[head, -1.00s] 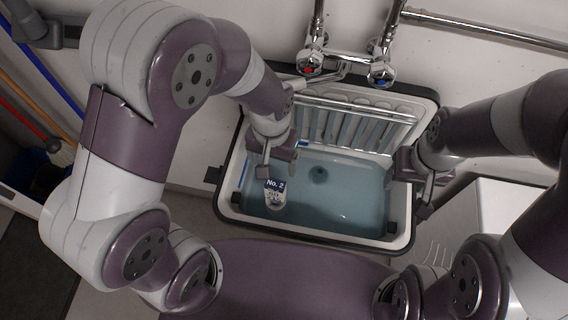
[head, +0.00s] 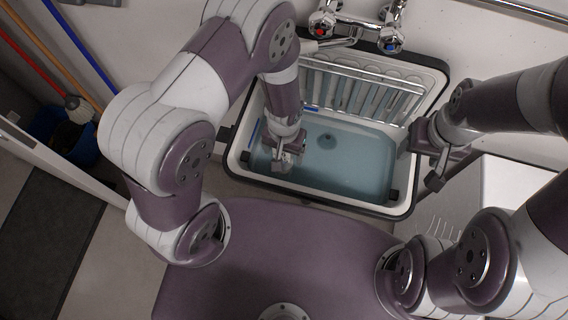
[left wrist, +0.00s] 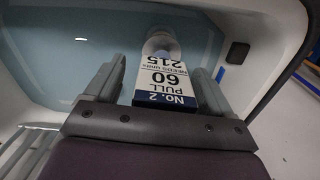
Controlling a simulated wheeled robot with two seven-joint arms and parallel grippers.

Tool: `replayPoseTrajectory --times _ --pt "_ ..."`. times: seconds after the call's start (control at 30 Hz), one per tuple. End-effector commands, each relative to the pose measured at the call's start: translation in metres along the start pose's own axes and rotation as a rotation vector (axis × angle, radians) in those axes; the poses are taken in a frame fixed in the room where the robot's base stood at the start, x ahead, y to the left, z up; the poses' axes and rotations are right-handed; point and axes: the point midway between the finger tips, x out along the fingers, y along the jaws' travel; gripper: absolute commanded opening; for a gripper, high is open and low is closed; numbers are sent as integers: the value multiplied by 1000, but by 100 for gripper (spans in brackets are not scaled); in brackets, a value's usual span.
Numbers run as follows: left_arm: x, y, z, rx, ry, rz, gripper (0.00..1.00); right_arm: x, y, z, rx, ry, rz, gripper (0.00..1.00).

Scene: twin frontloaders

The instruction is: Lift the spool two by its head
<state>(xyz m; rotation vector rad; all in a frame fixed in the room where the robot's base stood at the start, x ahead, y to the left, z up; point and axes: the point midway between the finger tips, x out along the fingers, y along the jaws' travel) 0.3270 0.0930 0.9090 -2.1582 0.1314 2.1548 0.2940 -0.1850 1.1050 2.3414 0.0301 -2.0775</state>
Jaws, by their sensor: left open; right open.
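Spool two shows in the left wrist view as a white and dark blue tag (left wrist: 165,85) reading "No. 2, PULL 60", with a pale rounded part (left wrist: 161,43) beyond it. My left gripper (left wrist: 163,75) is open, with one finger on each side of the tag. I cannot tell whether the fingers touch it. In the head view my left gripper (head: 281,161) is low over the left part of the sink and hides the spool. My right gripper (head: 424,160) is open and empty at the sink's right rim.
The sink (head: 345,165) holds bluish water, with a ribbed rack (head: 350,92) along its back. Two taps (head: 322,24) stand on the wall behind. A white cabinet (head: 500,195) is to the right of the sink.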

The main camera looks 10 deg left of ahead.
Motion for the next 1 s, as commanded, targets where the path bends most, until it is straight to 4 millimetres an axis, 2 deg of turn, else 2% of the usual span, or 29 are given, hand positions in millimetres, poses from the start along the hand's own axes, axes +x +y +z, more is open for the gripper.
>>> replayPoseTrajectory --times 0.03,0.2,0.27,0.3,0.6,0.77,0.83,1.0 --pt "0 0 0 0 0 0 80 0 0 0 0 0 0 60" --pt "0 0 0 0 0 0 24 0 0 0 0 0 0 60" --pt "0 0 0 0 0 0 5 0 0 0 0 0 0 60" --pt "0 0 0 0 0 0 0 0 0 0 0 0 0 60" --pt "-5 0 -1 0 2 0 0 1 0 0 0 0 0 60" --pt "-25 0 -1 0 4 1 0 5 0 0 0 0 0 60" --pt "-39 0 -2 0 5 1 0 7 0 1 0 0 0 60" --pt "-60 37 -4 7 4 1 0 16 0 2 0 0 0 60"
